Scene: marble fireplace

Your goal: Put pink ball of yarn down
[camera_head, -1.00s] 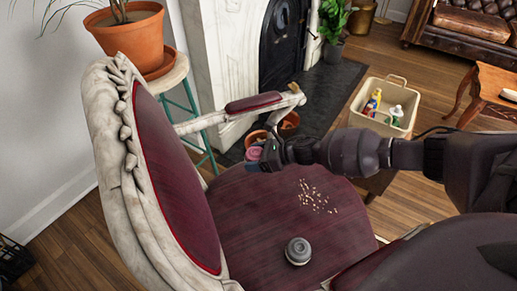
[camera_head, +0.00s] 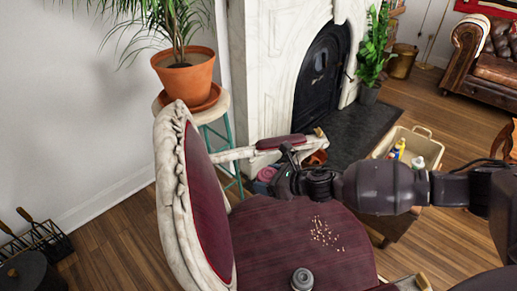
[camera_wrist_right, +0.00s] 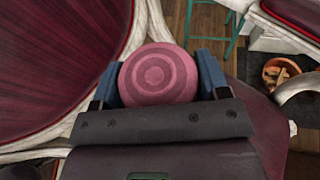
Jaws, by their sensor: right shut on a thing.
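The pink ball of yarn (camera_wrist_right: 158,74) is between the two blue fingertips of my right gripper (camera_wrist_right: 160,78) in the right wrist view. In the head view the yarn (camera_head: 265,174) is partly hidden behind the dark gripper (camera_head: 278,178). My right arm reaches in from the right, over the far edge of the chair's dark red seat (camera_head: 275,235), near the carved armrest (camera_head: 255,150). I cannot tell whether the yarn touches the chair. My left gripper is not in view.
Crumbs (camera_head: 323,231) and a grey round object (camera_head: 302,279) lie on the seat. A potted plant (camera_head: 186,75) stands on a stool behind the chair. A cream bin with bottles (camera_head: 431,149) stands at the right. The fireplace (camera_head: 318,75) is beyond.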

